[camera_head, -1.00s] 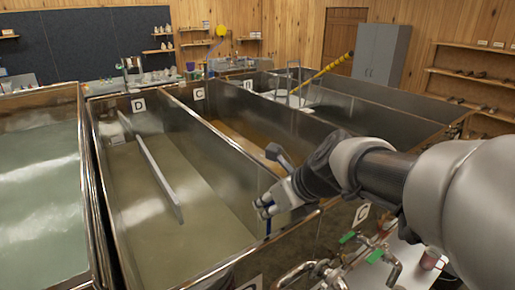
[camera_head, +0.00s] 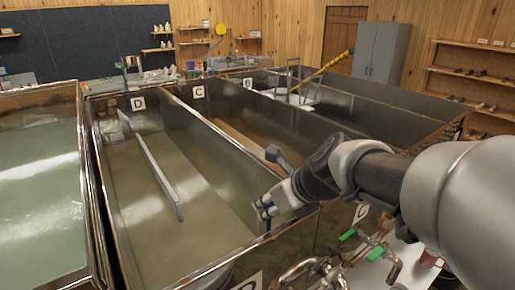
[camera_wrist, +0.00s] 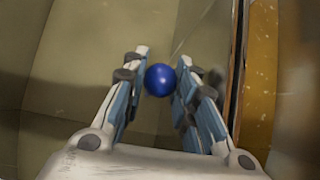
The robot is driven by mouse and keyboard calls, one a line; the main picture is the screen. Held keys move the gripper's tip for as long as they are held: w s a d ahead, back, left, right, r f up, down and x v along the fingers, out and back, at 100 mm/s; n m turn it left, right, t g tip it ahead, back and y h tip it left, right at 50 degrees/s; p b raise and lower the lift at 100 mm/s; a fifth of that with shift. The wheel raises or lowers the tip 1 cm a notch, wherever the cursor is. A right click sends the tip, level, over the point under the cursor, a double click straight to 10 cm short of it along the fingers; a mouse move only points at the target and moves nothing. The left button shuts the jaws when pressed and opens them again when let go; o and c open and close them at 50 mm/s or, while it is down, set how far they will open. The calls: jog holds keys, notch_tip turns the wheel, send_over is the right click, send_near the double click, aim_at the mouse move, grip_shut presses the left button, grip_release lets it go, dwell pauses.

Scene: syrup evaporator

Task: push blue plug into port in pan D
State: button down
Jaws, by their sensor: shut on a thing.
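My gripper (camera_head: 266,208) is over the near right corner of pan D (camera_head: 225,140), inside its right-hand wall. It is shut on the blue plug, which shows as a round blue end (camera_wrist: 160,79) between the fingers in the wrist view. In the head view a thin blue part of the plug (camera_head: 268,226) hangs below the fingers. The pan holds a cloudy yellowish liquid. The port in pan D is not visible in either view.
A long metal bar (camera_head: 155,165) lies slanted inside pan D. Pan C, with amber liquid (camera_head: 245,143), lies to the right beyond the dividing wall. Pipes with green-handled valves (camera_head: 348,235) stand at the near right. Another pan of pale liquid (camera_head: 38,180) is at the left.

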jog(key=c, duration=1.2)
grip_release()
jog(key=shift+a, duration=0.1)
jog(key=v, duration=1.2)
